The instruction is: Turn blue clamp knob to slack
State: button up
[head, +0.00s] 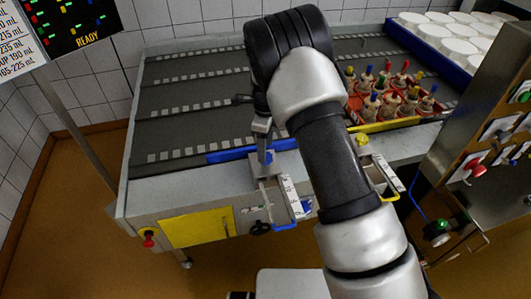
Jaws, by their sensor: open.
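The blue clamp knob (269,157) is small and sits on a pale metal block at the front edge of the machine table, left of my arm. My gripper (263,143) points down at it from above, with its fingertips at or just above the knob. It is open. The fingers are small in this view, so I cannot tell whether they touch the knob. A white scale strip with dark marks (291,197) runs forward from the block, over a blue-edged tray. The knob's pointer or turn angle is too small to read.
A yellow knob (362,139) with a similar scale (389,174) stands right of my arm. A crate of bottles with coloured caps (391,100) is behind it. White moulds (450,45) fill a blue tray at the back right. A steel panel (485,130) bounds the right side.

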jog(key=shift+f, duration=1.65)
jog(key=c, duration=1.1)
jog(key=shift+o, duration=0.2)
